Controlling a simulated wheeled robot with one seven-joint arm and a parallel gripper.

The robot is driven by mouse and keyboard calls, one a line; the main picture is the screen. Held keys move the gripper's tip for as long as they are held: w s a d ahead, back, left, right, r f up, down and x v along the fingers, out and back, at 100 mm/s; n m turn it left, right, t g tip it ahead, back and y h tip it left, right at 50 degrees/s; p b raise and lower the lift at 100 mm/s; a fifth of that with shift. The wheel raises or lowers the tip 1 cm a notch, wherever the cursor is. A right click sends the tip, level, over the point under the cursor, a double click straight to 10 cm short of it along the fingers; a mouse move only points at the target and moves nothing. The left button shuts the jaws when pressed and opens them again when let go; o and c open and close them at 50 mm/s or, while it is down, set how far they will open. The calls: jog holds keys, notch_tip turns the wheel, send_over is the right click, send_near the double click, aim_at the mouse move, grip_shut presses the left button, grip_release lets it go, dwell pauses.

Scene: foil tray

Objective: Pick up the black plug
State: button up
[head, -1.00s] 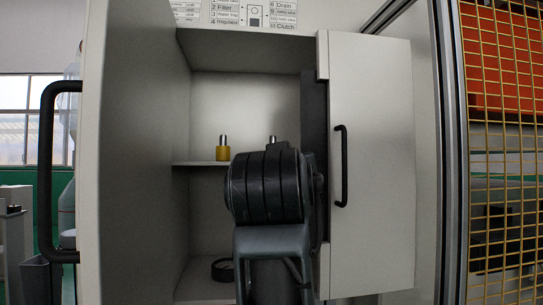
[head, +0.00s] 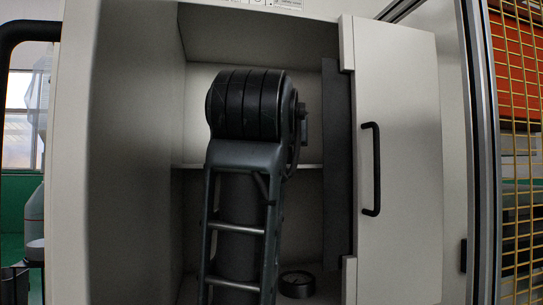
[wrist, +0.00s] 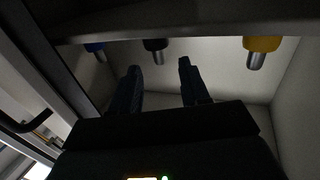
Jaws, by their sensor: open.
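The black plug (wrist: 154,45) is at the top middle of the wrist view, a dark body with a metal pin. The wrist picture looks upside down, so the pin points down there. My gripper (wrist: 159,66) is open and empty. Its two fingers point toward the shelf, and the plug shows between and just beyond the fingertips, apart from them as far as I can tell. In the head view my arm hides the gripper and the plugs.
A yellow plug (wrist: 262,45) and a blue plug (wrist: 96,48) stand on either side. The shelf (head: 311,166) is inside an open cabinet, with its door (head: 400,180) at the right and wall (head: 125,150) at the left. A dark round object (head: 297,284) lies below.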

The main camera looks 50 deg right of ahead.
jog(key=b+x, duration=0.1)
jog(key=x, duration=0.6)
jog(key=shift+w+d, duration=0.15)
jog(key=shift+d, duration=0.1)
grip_shut()
